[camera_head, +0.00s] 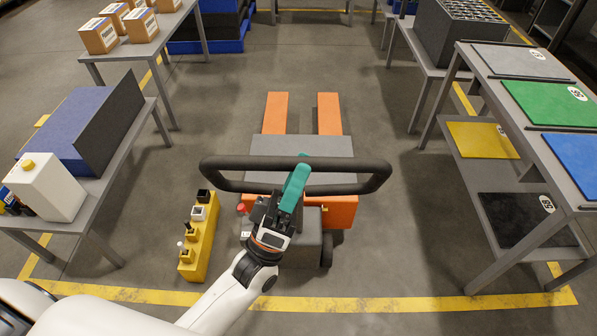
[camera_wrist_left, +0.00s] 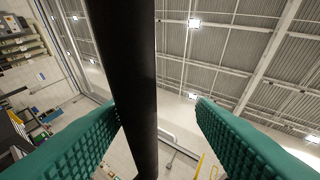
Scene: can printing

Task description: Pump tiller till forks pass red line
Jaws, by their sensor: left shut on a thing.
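The pallet jack stands ahead in the head view. Its two orange forks (camera_head: 275,113) (camera_head: 329,114) point away from me, low over the floor. Its tiller has a black looped handle (camera_head: 350,163) that spreads across the middle of the view. My left gripper (camera_head: 297,178), with teal fingers, is shut on the middle of this handle. In the left wrist view the black bar (camera_wrist_left: 135,80) runs between the ribbed teal fingers (camera_wrist_left: 158,112). I see no red line in either view. My right gripper is out of view.
A yellow block (camera_head: 200,245) with several small items stands left of the jack. A table with a blue-grey box (camera_head: 85,125) and white jug (camera_head: 45,188) is at left. A rack with coloured mats (camera_head: 555,103) is at right. Yellow floor lines (camera_head: 400,304) border the area.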

